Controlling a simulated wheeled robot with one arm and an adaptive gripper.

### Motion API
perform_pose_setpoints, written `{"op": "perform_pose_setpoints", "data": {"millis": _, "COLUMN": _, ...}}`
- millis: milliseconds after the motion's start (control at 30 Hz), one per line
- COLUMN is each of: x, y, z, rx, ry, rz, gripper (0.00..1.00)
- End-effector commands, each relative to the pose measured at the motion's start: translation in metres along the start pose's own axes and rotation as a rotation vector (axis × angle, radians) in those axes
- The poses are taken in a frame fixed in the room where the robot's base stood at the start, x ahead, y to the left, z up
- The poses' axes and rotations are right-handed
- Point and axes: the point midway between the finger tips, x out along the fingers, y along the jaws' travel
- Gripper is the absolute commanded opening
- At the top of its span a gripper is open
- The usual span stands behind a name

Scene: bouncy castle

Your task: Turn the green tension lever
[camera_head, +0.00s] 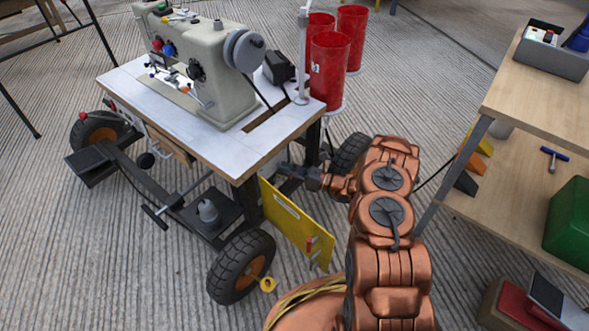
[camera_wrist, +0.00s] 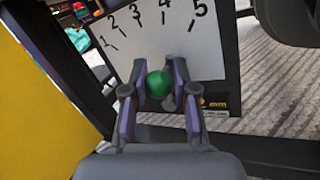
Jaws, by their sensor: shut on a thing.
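The green tension lever's round knob (camera_wrist: 159,84) sits between the fingers of my gripper (camera_wrist: 160,92) in the wrist view. My gripper is shut on this knob, with a finger on each side. Behind it is a white scale panel (camera_wrist: 135,50) with the numbers 1 to 5 and tick marks. The knob covers the lower part of the panel, and the lever's arm is not clearly visible. In the head view my gripper (camera_head: 295,172) reaches under the right edge of the sewing machine table (camera_head: 215,150). The lever is hidden from the head view.
A yellow panel (camera_head: 296,224) hangs beside the cart, and fills the left of the wrist view (camera_wrist: 35,100). A black wheel (camera_head: 241,266) stands at the cart's near corner. A wooden shelf unit (camera_head: 470,190) is at the right.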

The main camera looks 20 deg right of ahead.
Motion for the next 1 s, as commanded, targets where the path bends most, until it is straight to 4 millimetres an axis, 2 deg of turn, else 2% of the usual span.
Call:
{"op": "perform_pose_setpoints", "data": {"millis": 200, "x": -0.001, "y": 0.000, "z": 0.000, "rx": -0.001, "ry": 0.001, "rz": 0.000, "gripper": 0.00}}
{"op": "perform_pose_setpoints", "data": {"millis": 233, "x": -0.001, "y": 0.000, "z": 0.000, "rx": -0.001, "ry": 0.001, "rz": 0.000, "gripper": 0.29}}
{"op": "perform_pose_setpoints", "data": {"millis": 467, "x": -0.001, "y": 0.000, "z": 0.000, "rx": -0.001, "ry": 0.001, "rz": -0.001, "gripper": 0.53}}
{"op": "perform_pose_setpoints", "data": {"millis": 833, "x": -0.005, "y": -0.001, "z": 0.000, "rx": -0.001, "ry": 0.001, "rz": -0.002, "gripper": 0.53}}
{"op": "perform_pose_setpoints", "data": {"millis": 1000, "x": -0.025, "y": -0.002, "z": 0.000, "rx": -0.002, "ry": 0.001, "rz": -0.005, "gripper": 0.53}}
